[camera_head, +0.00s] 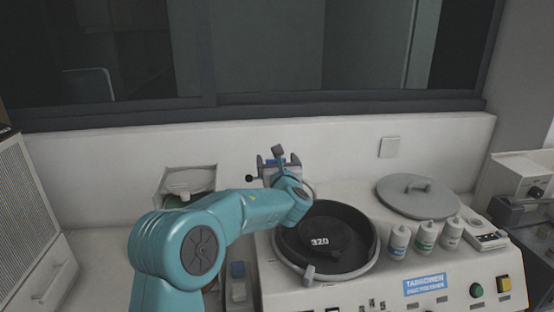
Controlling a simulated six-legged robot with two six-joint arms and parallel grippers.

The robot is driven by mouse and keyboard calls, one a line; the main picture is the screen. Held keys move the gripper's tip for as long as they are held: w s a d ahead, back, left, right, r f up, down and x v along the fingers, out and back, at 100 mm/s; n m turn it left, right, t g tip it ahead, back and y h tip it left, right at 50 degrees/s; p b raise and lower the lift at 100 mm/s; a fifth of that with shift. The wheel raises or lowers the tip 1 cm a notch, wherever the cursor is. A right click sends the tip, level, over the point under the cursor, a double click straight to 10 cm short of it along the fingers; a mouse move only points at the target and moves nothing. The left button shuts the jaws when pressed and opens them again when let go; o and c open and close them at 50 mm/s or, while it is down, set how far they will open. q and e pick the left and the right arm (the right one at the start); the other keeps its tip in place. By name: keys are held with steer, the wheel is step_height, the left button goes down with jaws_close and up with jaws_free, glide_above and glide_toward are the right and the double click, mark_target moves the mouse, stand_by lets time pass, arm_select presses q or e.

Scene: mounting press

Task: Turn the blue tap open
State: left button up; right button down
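My turquoise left arm comes in from the lower left. Its grey gripper (277,168) is at the back edge of the machine, beside its round basin. A small blue part (275,161), likely the blue tap, shows at the gripper's fingers. The gripper and wrist hide most of the tap. I cannot tell whether the fingers touch it or how far they are apart. A grey upright piece (278,150) and a black knob (249,178) show close by. My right gripper is not in view.
The machine's basin (362,265) holds a black disc marked 320. A grey lid (418,196) lies behind several white bottles (399,242). A green button (476,290) and a yellow switch (503,284) are on the front panel. A white wall (345,145) stands close behind.

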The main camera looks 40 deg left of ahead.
arm_select(q)
steer(key=c, duration=1.1)
steer(key=shift+o, duration=0.2)
steer(key=n+g, duration=0.1)
steer(key=n+g+y+p, duration=0.2)
steer(key=g, duration=0.1)
steer(key=shift+w+d+r, duration=0.25)
steer(key=shift+n+g+y+p, duration=0.3)
steer(key=shift+g+y+p, duration=0.1)
steer(key=shift+g, duration=0.1)
steer(key=shift+f+n+g+y, duration=0.1)
steer(key=shift+n+g+y, duration=0.2)
steer(key=shift+n+g, duration=0.3)
steer(key=shift+a+f, duration=0.1)
steer(key=o, duration=1.1)
steer(key=shift+c, duration=0.2)
